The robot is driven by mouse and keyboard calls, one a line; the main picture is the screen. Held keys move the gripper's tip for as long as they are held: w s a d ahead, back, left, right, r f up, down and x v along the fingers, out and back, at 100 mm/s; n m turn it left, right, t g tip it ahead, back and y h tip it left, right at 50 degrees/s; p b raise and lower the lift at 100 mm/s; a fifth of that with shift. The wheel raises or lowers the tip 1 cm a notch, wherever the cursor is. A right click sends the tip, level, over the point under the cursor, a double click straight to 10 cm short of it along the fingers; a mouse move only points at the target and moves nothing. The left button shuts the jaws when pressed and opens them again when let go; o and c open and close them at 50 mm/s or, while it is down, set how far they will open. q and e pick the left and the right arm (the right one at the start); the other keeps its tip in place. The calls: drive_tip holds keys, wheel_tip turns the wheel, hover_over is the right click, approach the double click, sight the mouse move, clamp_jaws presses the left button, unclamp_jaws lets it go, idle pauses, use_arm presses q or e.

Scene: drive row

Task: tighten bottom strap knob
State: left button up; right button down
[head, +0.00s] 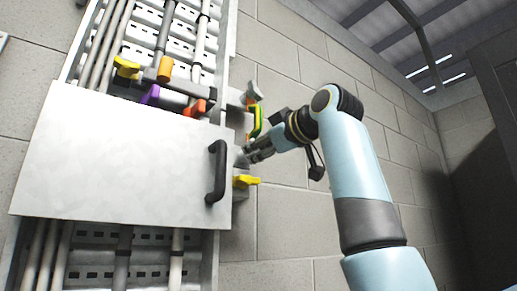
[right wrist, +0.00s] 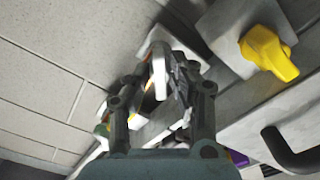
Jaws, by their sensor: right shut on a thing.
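My right gripper (head: 250,154) reaches in from the right to the right side of the cabinet. In the right wrist view its fingers (right wrist: 163,97) are shut around a pale whitish knob (right wrist: 160,68) in front of a square grey plate. The fingers hide much of this knob, and its exact turn cannot be told. A yellow knob (head: 246,181) sits just below the gripper on its own grey plate. It also shows large in the right wrist view (right wrist: 268,53), apart from the fingers. Which knob is the bottom strap knob is not marked. My left gripper is not in view.
A pale cover panel (head: 120,160) with a black handle (head: 217,171) stands left of the gripper. A green and yellow part (head: 256,121) is close above. Purple (head: 150,94), orange (head: 165,69) and red-orange (head: 194,108) parts sit above the panel. The block wall at right is bare.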

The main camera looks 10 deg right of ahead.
drive_tip(key=shift+f, duration=0.1)
drive_tip(key=c, duration=1.3)
unclamp_jaws()
drive_tip(key=shift+c, duration=0.2)
drive_tip(key=v, duration=1.2)
drive_tip(key=shift+w+f, duration=0.1)
